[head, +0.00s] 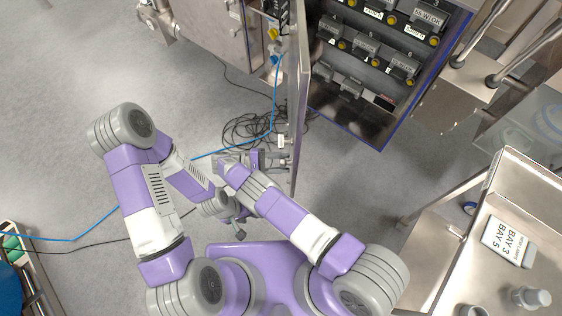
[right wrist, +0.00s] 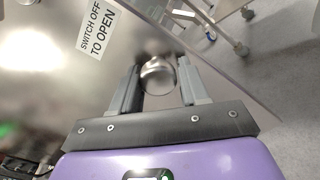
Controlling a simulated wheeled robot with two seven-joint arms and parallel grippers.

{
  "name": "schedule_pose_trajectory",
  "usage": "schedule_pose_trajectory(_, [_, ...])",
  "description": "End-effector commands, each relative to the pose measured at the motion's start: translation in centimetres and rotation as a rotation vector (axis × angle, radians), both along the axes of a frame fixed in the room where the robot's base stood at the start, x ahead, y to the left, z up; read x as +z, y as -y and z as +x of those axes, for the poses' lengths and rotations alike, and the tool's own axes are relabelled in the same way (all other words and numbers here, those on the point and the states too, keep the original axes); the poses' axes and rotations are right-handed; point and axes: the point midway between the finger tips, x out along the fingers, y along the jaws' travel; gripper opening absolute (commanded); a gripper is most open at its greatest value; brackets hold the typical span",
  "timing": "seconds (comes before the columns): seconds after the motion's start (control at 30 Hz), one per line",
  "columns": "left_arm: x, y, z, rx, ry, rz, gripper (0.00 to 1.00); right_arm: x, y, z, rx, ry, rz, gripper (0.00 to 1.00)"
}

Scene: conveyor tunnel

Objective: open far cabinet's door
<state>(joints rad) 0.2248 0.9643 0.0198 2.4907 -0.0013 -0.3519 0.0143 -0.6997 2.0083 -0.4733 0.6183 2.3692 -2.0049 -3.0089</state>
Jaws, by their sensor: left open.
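The cabinet (head: 375,90) stands at the top right with its front uncovered, showing rows of grey switch units. Its metal door (head: 300,110) is swung out and appears nearly edge-on, left of the opening. The right wrist view shows the door's face (right wrist: 60,95) with a "SWITCH OFF TO OPEN" label and a round metal knob (right wrist: 158,75). My right gripper (head: 278,160) is beside the door's left face. Its fingers (right wrist: 158,82) are on either side of the knob, with small gaps showing. My left gripper (head: 240,234) is open and empty, low and away from the door.
Another metal cabinet (head: 205,35) stands at the top left. Black and blue cables (head: 245,130) lie coiled on the floor near the door. A metal table (head: 450,265) with a "BAY 3 BAY 5" sign (head: 508,241) is at right. The floor at left is mostly clear.

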Motion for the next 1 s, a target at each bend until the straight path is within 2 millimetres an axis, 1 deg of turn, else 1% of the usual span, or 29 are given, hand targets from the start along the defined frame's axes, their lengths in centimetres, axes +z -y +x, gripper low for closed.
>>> schedule_pose_trajectory(0.03, [0.0, 0.0, 0.0, 0.000, 0.000, 0.000, 0.43, 0.0, 0.0, 0.0, -0.001, -0.001, -0.001, 0.53])
schedule_pose_trajectory(0.1, [0.0, 0.0, 0.0, 0.000, 0.000, 0.000, 0.43, 0.0, 0.0, 0.0, -0.001, -0.001, -0.002, 0.63])
schedule_pose_trajectory(0.13, [0.0, 0.0, 0.0, 0.000, 0.000, 0.000, 0.43, 0.0, 0.0, 0.0, -0.001, -0.001, -0.002, 0.65])
schedule_pose_trajectory(0.37, [0.0, 0.0, 0.0, 0.000, 0.000, 0.000, 0.43, 0.1, 0.0, 0.0, -0.001, 0.000, -0.004, 0.65])
schedule_pose_trajectory(0.47, [0.3, 0.0, 0.0, 0.000, 0.000, 0.000, 0.43, 0.7, 0.0, 0.0, -0.002, 0.001, -0.005, 0.65])
schedule_pose_trajectory(0.57, [1.1, 0.0, 0.0, 0.000, 0.000, 0.000, 0.43, 2.1, 0.0, 0.0, -0.004, 0.000, -0.003, 0.65])
schedule_pose_trajectory(0.8, [3.2, 0.0, 0.0, 0.000, 0.000, 0.000, 0.43, 7.1, 0.0, 0.1, -0.002, 0.004, -0.005, 0.65])
schedule_pose_trajectory(0.9, [3.8, 0.0, 0.0, 0.000, 0.000, 0.000, 0.43, 8.6, 0.0, 0.1, -0.001, 0.004, -0.005, 0.65])
schedule_pose_trajectory(1.0, [4.1, 0.0, 0.0, 0.000, 0.000, 0.000, 0.43, 9.6, 0.0, 0.0, -0.001, 0.003, -0.005, 0.65])
